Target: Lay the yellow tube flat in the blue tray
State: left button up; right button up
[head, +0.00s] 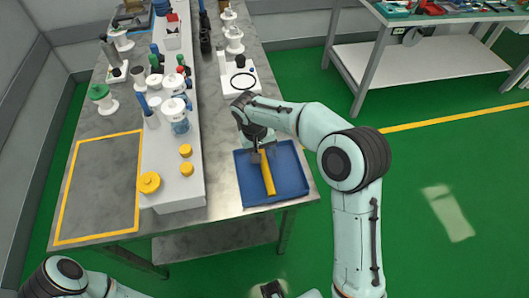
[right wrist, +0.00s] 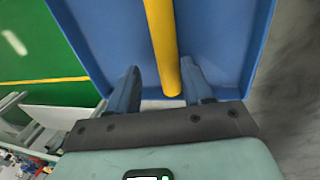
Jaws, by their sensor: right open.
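The yellow tube (head: 268,173) lies within the outline of the blue tray (head: 290,180) on the near right part of the metal table. In the right wrist view the yellow tube (right wrist: 163,45) runs up over the blue tray (right wrist: 222,30), with its near end between the fingers. My right gripper (head: 258,153) is over the tray at the tube's far end. Its two fingers (right wrist: 160,88) are apart, with a gap on both sides of the tube. My left arm shows at the bottom left, but its gripper cannot be made out.
A raised white shelf (head: 175,195) with yellow caps, bottles and jars runs left of the tray. A yellow-outlined area (head: 100,190) on the table is bare. Another bench (head: 430,55) is at the back right.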

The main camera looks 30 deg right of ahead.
pick_arm(q)
jog(key=shift+w+r+p, duration=0.25)
jog(key=shift+r+p, duration=0.15)
jog(key=shift+r, duration=0.1)
jog(key=shift+w+r+p, duration=0.25)
jog(key=shift+r+p, duration=0.1)
jog(key=shift+r, duration=0.1)
pick_arm(e)
notch_tip(320, 180, up, 11)
jog(key=a, duration=0.2)
jog(key=shift+w+r, duration=0.15)
jog(key=shift+w, duration=0.15)
